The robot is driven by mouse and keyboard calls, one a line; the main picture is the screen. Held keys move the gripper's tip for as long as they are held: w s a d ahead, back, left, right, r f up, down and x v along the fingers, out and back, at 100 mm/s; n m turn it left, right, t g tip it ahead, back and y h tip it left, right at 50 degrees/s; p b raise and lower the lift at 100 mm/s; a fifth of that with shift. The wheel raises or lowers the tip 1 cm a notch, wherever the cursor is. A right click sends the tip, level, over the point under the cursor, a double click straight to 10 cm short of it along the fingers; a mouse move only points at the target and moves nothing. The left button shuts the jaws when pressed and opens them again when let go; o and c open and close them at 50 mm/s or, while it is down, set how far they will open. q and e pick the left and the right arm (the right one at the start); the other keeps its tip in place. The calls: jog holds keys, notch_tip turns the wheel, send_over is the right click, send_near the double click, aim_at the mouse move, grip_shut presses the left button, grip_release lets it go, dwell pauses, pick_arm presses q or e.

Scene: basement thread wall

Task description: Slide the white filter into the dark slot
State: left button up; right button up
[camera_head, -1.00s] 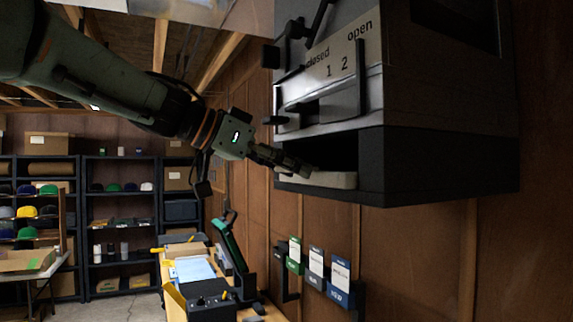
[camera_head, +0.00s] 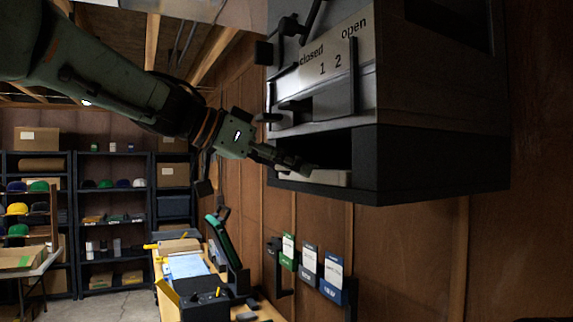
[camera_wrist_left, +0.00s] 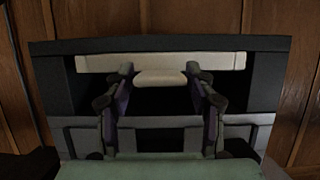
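The white filter (camera_head: 330,178) lies flat in the dark slot (camera_head: 335,152) low in the grey wall machine, with its pale front edge showing at the slot's lower lip. In the left wrist view the filter (camera_wrist_left: 160,62) spans nearly the whole slot width, and its pale rounded tab sits between my fingertips. My left gripper (camera_head: 300,168) reaches into the slot mouth from the left. In the left wrist view its two fingers (camera_wrist_left: 160,76) stand at both ends of the tab and appear to clasp it. The filter's rear part is hidden inside. My right gripper is not visible.
Below, small boxes (camera_head: 309,260) hang on the wooden wall. A workbench with tools (camera_head: 190,268) and shelves (camera_head: 112,215) stand further back. Space left of the machine is open.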

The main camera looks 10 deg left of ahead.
pick_arm(q)
jog(key=shift+o, duration=1.3)
jog(key=shift+a, duration=0.1)
jog(key=v, duration=0.7)
jog(key=shift+r, duration=0.15)
